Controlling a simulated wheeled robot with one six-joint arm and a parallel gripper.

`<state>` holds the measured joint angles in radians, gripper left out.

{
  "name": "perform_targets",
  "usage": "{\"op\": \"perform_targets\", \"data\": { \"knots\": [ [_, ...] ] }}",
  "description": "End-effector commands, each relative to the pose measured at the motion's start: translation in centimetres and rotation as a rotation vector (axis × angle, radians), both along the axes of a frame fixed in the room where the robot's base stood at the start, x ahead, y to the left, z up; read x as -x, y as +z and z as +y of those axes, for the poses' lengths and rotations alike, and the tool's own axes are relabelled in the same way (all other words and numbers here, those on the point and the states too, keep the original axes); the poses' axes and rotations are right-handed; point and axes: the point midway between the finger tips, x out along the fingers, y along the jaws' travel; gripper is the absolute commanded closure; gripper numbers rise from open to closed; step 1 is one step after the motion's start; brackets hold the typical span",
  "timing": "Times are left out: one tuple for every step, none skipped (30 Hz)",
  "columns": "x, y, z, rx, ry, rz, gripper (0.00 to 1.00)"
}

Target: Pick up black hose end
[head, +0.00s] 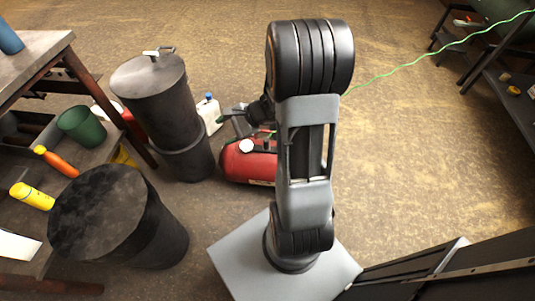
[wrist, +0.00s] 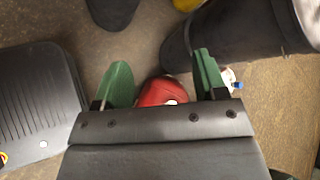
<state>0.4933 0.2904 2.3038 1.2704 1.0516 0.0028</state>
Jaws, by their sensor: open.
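I cannot make out a black hose end in either view. A thin green hose (head: 432,58) runs from the upper right of the head view and passes behind my arm; where it ends is hidden. My gripper (head: 229,118) reaches left from my arm, above the red tank (head: 240,167) as seen in the head view. In the wrist view my gripper (wrist: 161,72) has its two green fingers apart. The red tank (wrist: 158,92) shows between them, partly covered by my gripper's body. I see nothing held.
Dark drums (head: 165,105) (head: 105,215) stand to the left of the tank. A white jug with a blue cap (head: 210,115) is close to my gripper. A bench with bottles and a green bucket (head: 82,127) is at the left. The floor at right is mostly clear.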

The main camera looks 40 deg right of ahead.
Motion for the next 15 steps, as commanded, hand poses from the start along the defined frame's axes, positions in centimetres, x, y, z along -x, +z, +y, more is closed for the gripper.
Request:
{"op": "perform_targets", "data": {
  "knots": [
    [-1.2,-5.7,-2.6,-0.106,-0.164,0.037,0.35],
    [-1.9,-7.6,-4.0,-0.163,-0.259,0.049,0.35],
    [-2.7,-10.1,-6.0,-0.234,-0.38,0.062,0.35],
    [-3.0,-12.0,-7.5,-0.281,-0.469,0.071,0.35],
    [-3.3,-13.8,-9.0,-0.325,-0.554,0.079,0.35],
    [-3.5,-16.2,-10.9,-0.38,-0.664,0.085,0.35],
    [-3.4,-18.0,-12.3,-0.415,-0.741,0.091,0.35],
    [-3.3,-19.6,-13.7,-0.446,-0.815,0.094,0.35],
    [-3.0,-21.7,-15.3,-0.484,-0.905,0.097,0.35],
    [-2.8,-23.1,-16.4,-0.509,-0.967,0.1,0.35],
    [-2.4,-24.5,-17.5,-0.53,-1.025,0.101,0.35],
    [-2.0,-26.1,-18.7,-0.555,-1.094,0.103,0.35],
    [-1.7,-27.1,-19.5,-0.57,-1.14,0.104,0.35],
    [-1.3,-28.0,-20.1,-0.584,-1.18,0.103,0.35],
    [-0.9,-29.1,-20.9,-0.599,-1.227,0.104,0.35]
  ]
}}
